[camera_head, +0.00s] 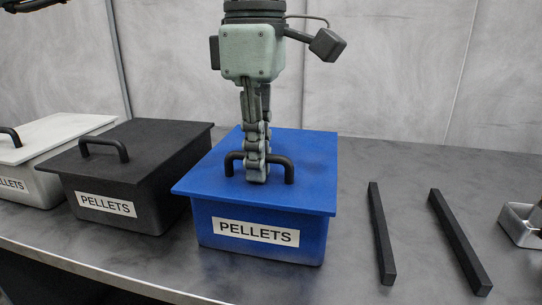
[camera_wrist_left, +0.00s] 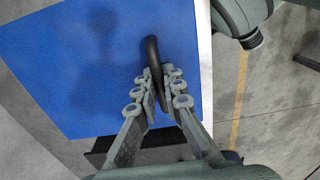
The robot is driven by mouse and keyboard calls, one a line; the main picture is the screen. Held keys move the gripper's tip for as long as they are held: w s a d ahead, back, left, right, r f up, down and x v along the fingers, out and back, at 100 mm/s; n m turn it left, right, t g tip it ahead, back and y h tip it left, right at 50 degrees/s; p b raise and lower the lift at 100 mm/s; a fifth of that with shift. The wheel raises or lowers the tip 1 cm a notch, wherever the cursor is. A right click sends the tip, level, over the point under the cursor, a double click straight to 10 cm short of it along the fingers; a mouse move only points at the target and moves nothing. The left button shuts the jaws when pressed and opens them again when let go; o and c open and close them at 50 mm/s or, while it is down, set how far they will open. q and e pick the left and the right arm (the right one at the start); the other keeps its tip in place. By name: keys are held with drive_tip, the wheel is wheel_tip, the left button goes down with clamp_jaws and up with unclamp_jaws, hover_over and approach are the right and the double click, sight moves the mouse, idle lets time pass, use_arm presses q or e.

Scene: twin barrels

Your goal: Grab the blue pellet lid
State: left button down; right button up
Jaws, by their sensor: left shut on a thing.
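The blue pellet lid (camera_head: 300,183) lies flat on top of the blue pellet box (camera_head: 262,245), which carries a white PELLETS label. A black bar handle (camera_head: 288,170) stands up from the middle of the lid. My left gripper (camera_head: 258,172) points straight down from above and is shut on this handle. In the left wrist view the fingers (camera_wrist_left: 157,95) close on both sides of the black handle (camera_wrist_left: 152,55), over the blue lid (camera_wrist_left: 60,60). The fingers hide the middle of the handle in the head view. My right gripper is not clearly in view.
A black PELLETS box (camera_head: 158,140) with a handled lid stands close left of the blue one, and a white one (camera_head: 62,128) is further left. Two black bars (camera_head: 380,235) (camera_head: 460,240) lie on the grey table at right. A metal tray (camera_head: 519,228) sits at the right edge.

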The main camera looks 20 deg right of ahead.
use_arm(q)
drive_tip(key=shift+r, duration=0.1)
use_arm(e)
drive_tip(key=shift+s+a+f, duration=0.15)
drive_tip(key=shift+s, duration=0.2)
